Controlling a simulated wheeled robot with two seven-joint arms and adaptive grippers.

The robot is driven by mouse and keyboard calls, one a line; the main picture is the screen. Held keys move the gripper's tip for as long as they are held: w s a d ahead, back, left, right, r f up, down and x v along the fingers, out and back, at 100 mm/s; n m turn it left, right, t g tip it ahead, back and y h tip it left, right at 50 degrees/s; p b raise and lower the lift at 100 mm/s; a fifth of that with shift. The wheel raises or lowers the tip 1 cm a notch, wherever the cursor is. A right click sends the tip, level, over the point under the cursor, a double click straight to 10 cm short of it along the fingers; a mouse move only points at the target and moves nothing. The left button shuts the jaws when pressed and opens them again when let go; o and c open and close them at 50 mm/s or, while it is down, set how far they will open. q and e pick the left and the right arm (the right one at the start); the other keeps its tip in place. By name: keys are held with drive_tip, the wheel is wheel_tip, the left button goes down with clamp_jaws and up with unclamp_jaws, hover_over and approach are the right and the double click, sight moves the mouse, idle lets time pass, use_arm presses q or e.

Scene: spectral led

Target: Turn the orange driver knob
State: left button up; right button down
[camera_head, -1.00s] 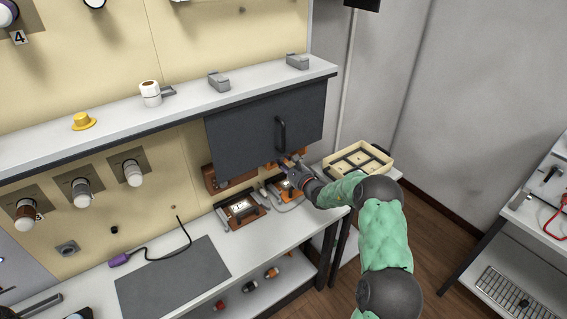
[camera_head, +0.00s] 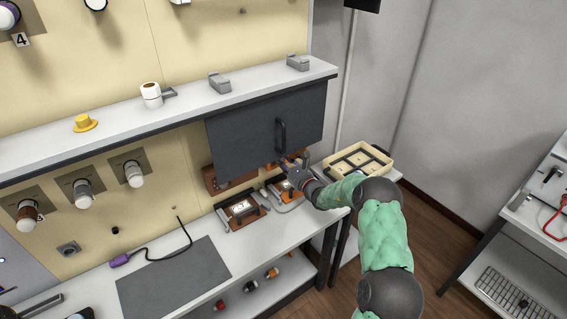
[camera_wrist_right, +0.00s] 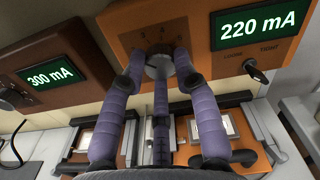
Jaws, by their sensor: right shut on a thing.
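The orange driver (camera_wrist_right: 200,22) fills the top right of the right wrist view, and its display (camera_wrist_right: 256,24) reads 220 mA. Its grey knob (camera_wrist_right: 158,66) is on the front face below several scale marks. The purple fingers of my right gripper (camera_wrist_right: 160,72) are closed around this knob. In the head view my right gripper (camera_head: 294,172) is under the grey hanging panel, which hides most of the driver. My left gripper is not in view.
A brown driver (camera_wrist_right: 50,70) reading 300 mA stands left of the orange one. Fixtures (camera_head: 240,211) sit on the bench below. The grey panel (camera_head: 262,130) with its handle hangs close above my right gripper. A cream tray (camera_head: 378,146) is to the right.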

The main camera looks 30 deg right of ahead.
drive_tip(key=shift+f+m, duration=0.2)
drive_tip(key=shift+m, duration=0.9)
drive_tip(key=c, duration=0.9)
unclamp_jaws()
drive_tip(key=shift+c, duration=0.2)
drive_tip(key=shift+r, duration=0.1)
drive_tip(key=s+d, duration=0.1)
drive_tip(key=s, duration=1.1)
